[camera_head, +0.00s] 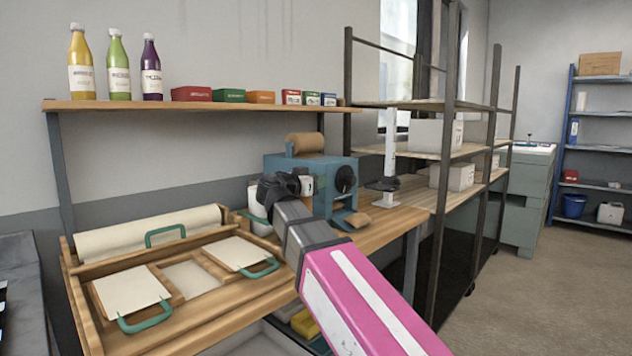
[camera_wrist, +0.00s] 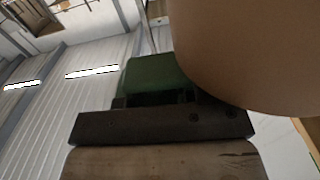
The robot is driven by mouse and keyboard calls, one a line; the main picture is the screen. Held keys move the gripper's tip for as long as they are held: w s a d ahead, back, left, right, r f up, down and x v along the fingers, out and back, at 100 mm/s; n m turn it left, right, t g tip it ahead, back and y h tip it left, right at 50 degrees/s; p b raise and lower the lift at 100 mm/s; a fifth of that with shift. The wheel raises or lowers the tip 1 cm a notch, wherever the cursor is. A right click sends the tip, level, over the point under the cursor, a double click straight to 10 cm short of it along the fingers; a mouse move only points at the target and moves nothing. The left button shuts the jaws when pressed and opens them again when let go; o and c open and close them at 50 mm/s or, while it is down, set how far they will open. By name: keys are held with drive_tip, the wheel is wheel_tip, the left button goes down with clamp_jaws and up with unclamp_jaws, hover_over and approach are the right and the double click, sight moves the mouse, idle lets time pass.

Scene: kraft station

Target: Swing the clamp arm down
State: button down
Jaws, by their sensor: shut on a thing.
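The blue machine (camera_head: 335,172) stands on the wooden bench with a brown roll (camera_head: 305,143) on top and a black knob on its right side. My gripper (camera_head: 290,185) is at the front left of the machine, with my wrist hiding part of it. It is shut on what seems to be the clamp arm. In the wrist view, a dark bar with screws, likely the clamp arm (camera_wrist: 160,125), crosses close to the camera above a wood-grained piece (camera_wrist: 165,162). A green block (camera_wrist: 155,75) is behind the bar. My fingertips cannot be clearly picked out there.
A wooden tray (camera_head: 85,312) with green-handled boards and a white paper roll (camera_head: 150,232) lies at the left. A large brown rounded surface (camera_wrist: 255,50) fills the wrist view's upper right. Bottles and boxes stand on the shelf (camera_head: 150,105) above. Open floor is at the right.

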drive_tip(key=c, duration=0.8)
unclamp_jaws()
drive_tip(key=shift+f, duration=0.1)
drive_tip(key=v, duration=1.1)
drive_tip(key=shift+d, duration=0.1)
